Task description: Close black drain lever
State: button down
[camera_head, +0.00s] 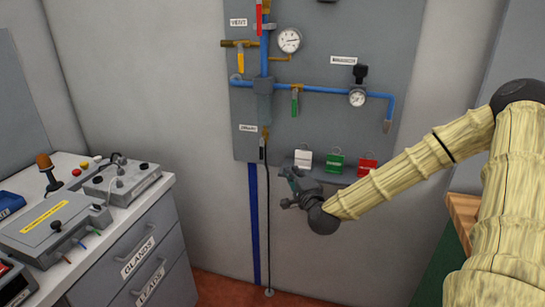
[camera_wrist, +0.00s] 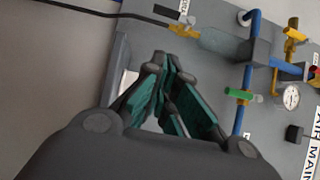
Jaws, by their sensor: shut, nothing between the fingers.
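The black drain lever (camera_head: 262,152) is small and sits at the brass drain fitting (camera_head: 266,132), at the lower left of the grey panel (camera_head: 330,50). In the head view it hangs down, in line with the black hose. In the wrist view the lever (camera_wrist: 168,12) lies beside the hose, near the brass fitting (camera_wrist: 184,29) at the top. My gripper (camera_head: 290,186) is below and right of the lever, apart from it. In the wrist view my gripper (camera_wrist: 167,66) is shut and empty, its fingertips pointing toward the panel below the fitting.
White (camera_head: 303,159), green (camera_head: 334,163) and red (camera_head: 367,166) tags hang along the panel's lower edge, close to my arm. A green lever (camera_head: 295,102) is above. The black hose (camera_head: 268,225) runs to the floor. A drawer cabinet (camera_head: 140,255) stands left.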

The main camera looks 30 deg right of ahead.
jog(key=p, duration=0.2)
send_near(262, 148)
jog(key=w+d+f, duration=0.2)
jog(key=w+d, duration=0.2)
jog(key=d, duration=0.2)
jog(key=shift+w+a, duration=0.25)
jog(key=shift+w, duration=0.3)
jog(key=shift+w+a, duration=0.25)
jog(key=shift+w, duration=0.25)
jog(key=shift+f+b, duration=0.2)
jog(key=shift+b, duration=0.3)
